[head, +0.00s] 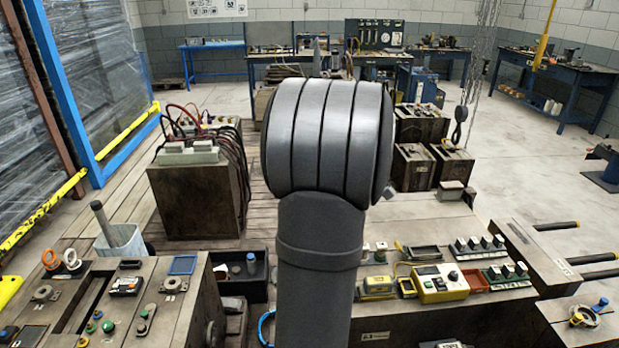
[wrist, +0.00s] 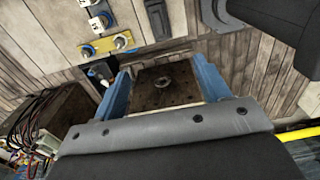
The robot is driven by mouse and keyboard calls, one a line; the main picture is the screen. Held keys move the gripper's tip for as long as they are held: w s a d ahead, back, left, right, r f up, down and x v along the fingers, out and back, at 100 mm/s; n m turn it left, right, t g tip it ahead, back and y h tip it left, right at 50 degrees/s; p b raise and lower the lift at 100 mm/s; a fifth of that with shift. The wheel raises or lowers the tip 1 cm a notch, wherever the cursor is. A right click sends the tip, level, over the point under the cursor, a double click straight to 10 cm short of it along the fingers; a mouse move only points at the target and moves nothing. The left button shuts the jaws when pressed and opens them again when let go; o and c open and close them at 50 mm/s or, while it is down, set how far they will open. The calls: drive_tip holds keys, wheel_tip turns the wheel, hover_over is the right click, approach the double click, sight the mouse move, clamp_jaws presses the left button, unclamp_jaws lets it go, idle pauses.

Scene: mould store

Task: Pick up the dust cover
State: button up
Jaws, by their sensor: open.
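I cannot pick out the dust cover for sure in either view. In the wrist view my gripper (wrist: 161,67) shows two blue fingers, apart, with a grey bar across their base. Nothing is visibly held between them. Below and between the fingers is a dark brown, worn block or plate (wrist: 150,97) with a round metal fitting (wrist: 163,82) on its top. I cannot tell whether the fingers touch it. In the head view my thick dark grey arm fills the middle, and my gripper does not show there.
A yellow meter (head: 440,283) and several small devices sit on the bench at right. A left bench holds a blue-rimmed tray (head: 184,265) and small fittings. A dark bin (head: 238,272) stands beside it. A large block (head: 198,195) carries cables. Chains hang behind at right.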

drive_tip(key=shift+c, duration=0.8)
drive_tip(key=a+f+h, duration=0.4)
drive_tip(key=a+f, duration=0.3)
drive_tip(key=a, duration=0.1)
drive_tip(key=shift+h, duration=0.3)
drive_tip(key=x, duration=1.2)
drive_tip(key=shift+s+d+r, duration=0.1)
drive_tip(key=shift+d, duration=0.05)
drive_tip(key=shift+w+x, duration=0.1)
drive_tip(key=shift+x, duration=1.3)
drive_tip(key=shift+w+x, duration=0.15)
drive_tip(key=shift+x, duration=1.25)
drive_tip(key=shift+d, duration=0.1)
drive_tip(key=shift+r, duration=0.1)
drive_tip(key=c, duration=0.9)
